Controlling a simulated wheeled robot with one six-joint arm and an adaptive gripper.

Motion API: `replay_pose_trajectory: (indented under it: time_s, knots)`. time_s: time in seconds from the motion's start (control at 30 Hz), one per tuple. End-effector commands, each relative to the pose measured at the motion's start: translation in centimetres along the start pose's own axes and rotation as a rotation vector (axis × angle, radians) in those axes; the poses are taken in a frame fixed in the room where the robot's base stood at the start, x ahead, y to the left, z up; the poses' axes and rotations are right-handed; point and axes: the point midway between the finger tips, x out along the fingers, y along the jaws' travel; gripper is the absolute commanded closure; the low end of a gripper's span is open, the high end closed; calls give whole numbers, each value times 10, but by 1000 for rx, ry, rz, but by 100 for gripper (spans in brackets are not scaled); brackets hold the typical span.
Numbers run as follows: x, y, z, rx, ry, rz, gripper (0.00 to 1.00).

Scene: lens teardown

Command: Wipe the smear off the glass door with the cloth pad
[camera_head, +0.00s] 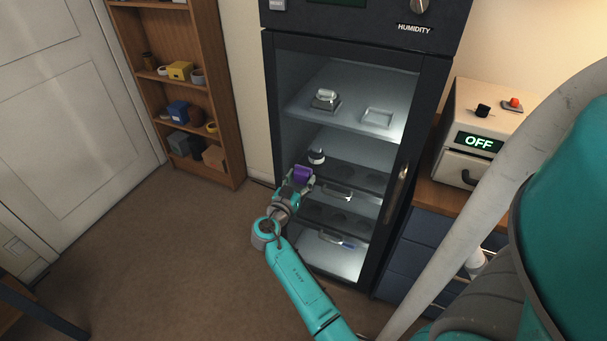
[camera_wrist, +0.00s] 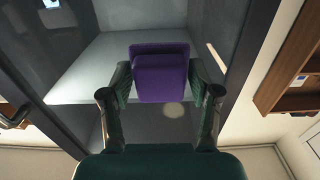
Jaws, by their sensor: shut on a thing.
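My gripper (camera_head: 297,186) is shut on a purple cloth pad (camera_head: 303,174), held in front of the lower middle of the cabinet's glass door (camera_head: 297,72). In the wrist view the pad (camera_wrist: 162,83) sits between both fingers of my gripper (camera_wrist: 160,90), its face towards the glass. I cannot tell whether the pad touches the glass. A pale round patch (camera_wrist: 174,110) shows just below the pad in the wrist view; it looks like the smear. I cannot make out the smear in the head view. The door looks closed, with a vertical handle (camera_head: 397,187) on its right side.
Lit shelves behind the glass hold a small metal item (camera_head: 325,100), a shallow tray (camera_head: 377,118) and a lens-like part (camera_head: 316,157). A wooden shelf unit (camera_head: 229,125) stands left. A drawer unit (camera_head: 408,261) bearing a box marked OFF (camera_head: 455,134) stands right. The floor (camera_head: 165,240) at left is clear.

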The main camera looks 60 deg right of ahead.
Motion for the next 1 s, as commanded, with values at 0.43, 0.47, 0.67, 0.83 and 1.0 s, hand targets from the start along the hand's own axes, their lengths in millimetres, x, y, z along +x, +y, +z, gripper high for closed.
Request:
replay_pose_trajectory:
  time_s: [0.43,0.47,0.67,0.83,1.0]
  knots:
    - [-14,0,0,0,0,0,76]
    - [-14,0,0,0,0,0,76]
    - [-18,0,0,0,0,-1,76]
    - [-32,0,1,-1,0,-2,76]
    - [-43,0,0,0,0,-1,76]
